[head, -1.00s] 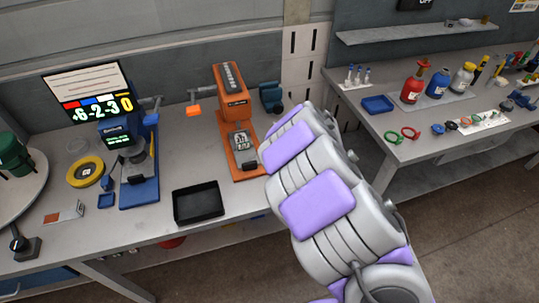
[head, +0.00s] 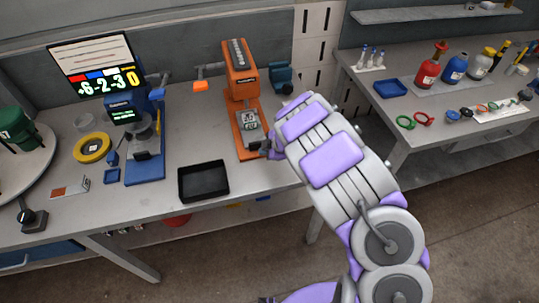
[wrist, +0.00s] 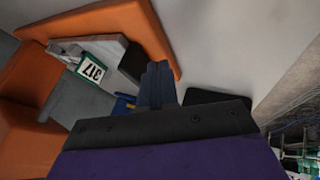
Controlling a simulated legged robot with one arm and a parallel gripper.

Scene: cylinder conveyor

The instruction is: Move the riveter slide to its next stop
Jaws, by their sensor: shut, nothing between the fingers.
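The orange riveter (head: 240,72) stands on the workbench, with its orange base reaching toward the front edge. The grey riveter slide (head: 250,122) sits on that base. In the wrist view the slide (wrist: 108,52) carries a white label reading 317, and a black block (wrist: 131,62) is at its end. My gripper (head: 268,148) is low at the right front of the base, partly hidden by my arm. In the wrist view my gripper (wrist: 158,78) has its dark fingers together, empty, beside the black block. I cannot tell whether they touch it.
A black tray (head: 203,182) lies left of the riveter base. A blue machine (head: 145,135) with a screen stands farther left, beside a yellow ring (head: 92,148). A second bench (head: 440,125) with bottles is at the right.

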